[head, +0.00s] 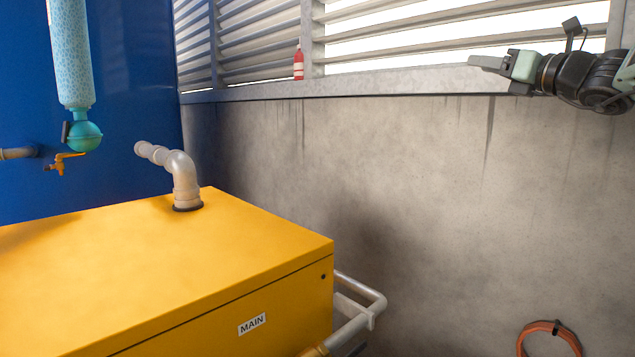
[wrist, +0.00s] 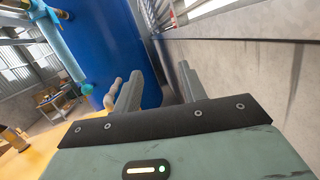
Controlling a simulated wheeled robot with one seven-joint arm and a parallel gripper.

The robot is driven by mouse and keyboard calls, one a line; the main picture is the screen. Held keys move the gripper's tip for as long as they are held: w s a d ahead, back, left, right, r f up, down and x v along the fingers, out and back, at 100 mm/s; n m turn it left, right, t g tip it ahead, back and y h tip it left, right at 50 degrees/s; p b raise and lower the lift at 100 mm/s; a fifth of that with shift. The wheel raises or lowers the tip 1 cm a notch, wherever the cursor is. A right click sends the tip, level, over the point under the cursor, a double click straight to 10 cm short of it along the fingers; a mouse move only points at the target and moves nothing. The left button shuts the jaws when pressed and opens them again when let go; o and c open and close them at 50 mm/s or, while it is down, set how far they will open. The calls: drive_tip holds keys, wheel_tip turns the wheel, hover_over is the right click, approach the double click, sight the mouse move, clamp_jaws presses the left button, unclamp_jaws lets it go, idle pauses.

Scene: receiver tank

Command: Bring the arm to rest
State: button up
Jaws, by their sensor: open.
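My gripper (head: 488,72) is at the upper right of the head view, raised in front of the louvred window and its sill. Its fingers point left. In the wrist view my gripper (wrist: 160,85) shows two grey fingers spread apart with nothing between them. It touches nothing that I can see. My arm enters from the right edge of the head view.
A yellow cabinet (head: 150,270) marked MAIN fills the lower left, with a grey pipe (head: 183,175) rising from it. A blue tank (head: 130,100) and a light-blue column (head: 72,55) stand behind. A red bottle (head: 298,63) is on the sill. An orange hose (head: 548,328) hangs lower right.

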drive_tip(key=s+a+f+n+g+p, duration=0.1)
drive_tip(key=s+a+f+n+g, duration=0.6)
drive_tip(key=a+f, duration=0.45)
drive_tip(key=s+a+f+n+g+p, duration=0.1)
drive_tip(key=s+a+f+n+g, duration=0.7)
drive_tip(key=a, duration=0.6)
drive_tip(key=s+a+f+n+g+h+p, duration=0.2)
drive_tip(key=s+f+n+g+h, duration=0.15)
drive_tip(key=s+f+n, duration=1.1)
drive_tip(key=s+d+f+n+h, duration=0.3)
drive_tip(key=s+d+n+h, duration=0.2)
drive_tip(key=s+n, duration=0.4)
drive_tip(key=shift+s+d+n+t+h+p, duration=0.35)
drive_tip(key=shift+s+d, duration=0.05)
drive_tip(key=shift+s, duration=0.8)
